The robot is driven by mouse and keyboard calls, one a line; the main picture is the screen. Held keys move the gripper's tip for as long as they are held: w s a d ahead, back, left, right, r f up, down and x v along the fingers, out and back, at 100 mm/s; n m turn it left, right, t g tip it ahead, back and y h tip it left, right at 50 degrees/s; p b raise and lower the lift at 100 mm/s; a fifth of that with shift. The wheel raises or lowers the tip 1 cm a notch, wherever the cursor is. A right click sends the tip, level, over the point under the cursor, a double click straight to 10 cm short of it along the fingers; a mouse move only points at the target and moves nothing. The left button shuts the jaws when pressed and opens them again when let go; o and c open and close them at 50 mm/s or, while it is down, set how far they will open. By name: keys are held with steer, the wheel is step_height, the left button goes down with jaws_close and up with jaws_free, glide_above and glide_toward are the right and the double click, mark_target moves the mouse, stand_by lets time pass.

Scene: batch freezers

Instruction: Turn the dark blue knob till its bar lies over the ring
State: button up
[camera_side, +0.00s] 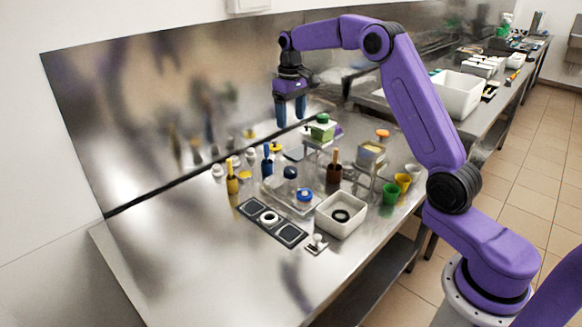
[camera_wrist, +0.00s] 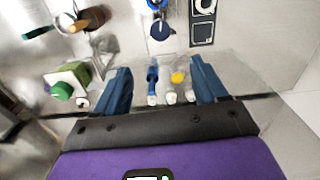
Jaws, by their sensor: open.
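The dark blue knob (camera_side: 290,172) stands on a clear, shiny base (camera_side: 275,192) near the middle of the bench. In the wrist view the knob (camera_wrist: 160,29) is a dark round shape near the top, with a paler line on it. A white ring (camera_side: 268,217) lies on a dark panel in front and also shows in the wrist view (camera_wrist: 204,6). A black ring (camera_side: 341,215) lies in a white box. My gripper (camera_side: 291,119) is open and empty, fingers down, above and behind the knob; its fingers frame bare bench and small items in the wrist view (camera_wrist: 160,72).
A brighter blue round part (camera_side: 305,194) sits close to the knob. A green-topped block (camera_side: 321,128), brown bottle (camera_side: 333,174), yellow bottle (camera_side: 232,180) and white box (camera_side: 325,225) stand around. Green and yellow cups (camera_side: 391,192) are at right. The front-left bench is clear.

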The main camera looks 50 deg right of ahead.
mark_target(291, 170)
step_height(291, 170, down, 17)
steer(key=shift+f, duration=0.2)
stand_by(0.4)
steer(key=c, duration=1.1)
